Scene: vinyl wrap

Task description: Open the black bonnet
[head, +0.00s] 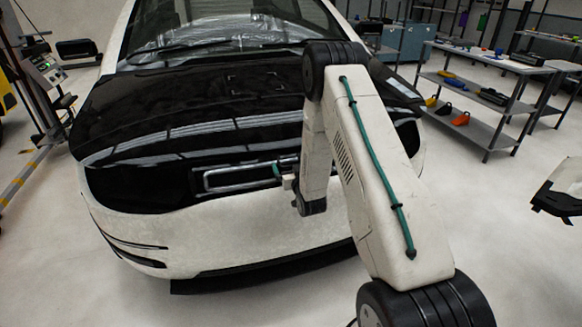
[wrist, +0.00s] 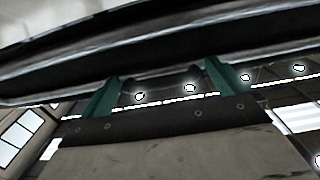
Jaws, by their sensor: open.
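The glossy black bonnet (head: 190,110) covers the front of the white car and looks down in the head view; I cannot tell whether its front edge is slightly raised. A silver-rimmed rectangular frame (head: 235,178) sits on the dark front panel below it. My gripper (head: 278,171) is at the right end of this frame, partly hidden by my arm. In the wrist view my gripper's two green fingers (wrist: 163,86) are spread with nothing seen held between them. Their tips are close to a dark, light-edged band (wrist: 170,50) crossing above; contact is unclear.
The car's white bumper (head: 240,240) is below my gripper. The windscreen (head: 215,25) is behind the bonnet. A metal shelf (head: 480,95) with tools stands at right, and a stand with a screen (head: 45,70) at left. The floor in front is clear.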

